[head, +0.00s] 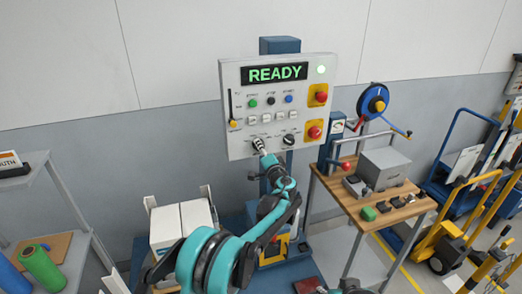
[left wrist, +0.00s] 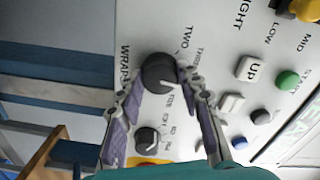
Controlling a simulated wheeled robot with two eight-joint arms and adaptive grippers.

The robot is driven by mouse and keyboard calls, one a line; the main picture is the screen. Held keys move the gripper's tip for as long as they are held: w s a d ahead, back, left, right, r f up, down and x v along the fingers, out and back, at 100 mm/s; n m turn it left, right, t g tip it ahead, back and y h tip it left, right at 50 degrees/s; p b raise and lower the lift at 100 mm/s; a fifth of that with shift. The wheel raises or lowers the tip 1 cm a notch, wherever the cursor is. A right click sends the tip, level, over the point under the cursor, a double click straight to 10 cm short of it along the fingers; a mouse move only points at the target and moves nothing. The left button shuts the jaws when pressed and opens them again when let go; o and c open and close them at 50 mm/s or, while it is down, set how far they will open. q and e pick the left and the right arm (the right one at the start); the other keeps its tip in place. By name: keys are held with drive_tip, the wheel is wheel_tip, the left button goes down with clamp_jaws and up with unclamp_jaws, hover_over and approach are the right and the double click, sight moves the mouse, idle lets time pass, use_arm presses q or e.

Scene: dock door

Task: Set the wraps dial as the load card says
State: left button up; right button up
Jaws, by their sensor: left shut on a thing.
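The control panel (head: 236,140) faces me, with a green READY on its display (head: 274,73). The wraps dial (left wrist: 158,70) is a dark round knob on the panel's lower left in the head view. My left gripper (left wrist: 166,84) is shut on it, one finger on each side; it also shows in the head view (head: 260,148). The dial has a pale pointer mark. TWO is printed beside it, but I cannot tell which label the mark meets. A second dark dial (head: 289,140) sits beside it, also in the left wrist view (left wrist: 148,140). I cannot make out a readable load card.
Red buttons (head: 320,97), smaller coloured buttons and a yellow slider (head: 233,123) are on the panel. A wooden bench (head: 405,205) with a grey box (head: 384,168) stands right. White boxes (head: 182,225) stand below left. A grey shelf (head: 75,245) is far left.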

use_arm(q)
drive_tip(key=shift+m, duration=1.1)
drive_tip(key=o, duration=1.2)
drive_tip(key=shift+c, duration=0.2)
drive_tip(key=v, duration=1.2)
drive_tip(key=shift+a, duration=0.1)
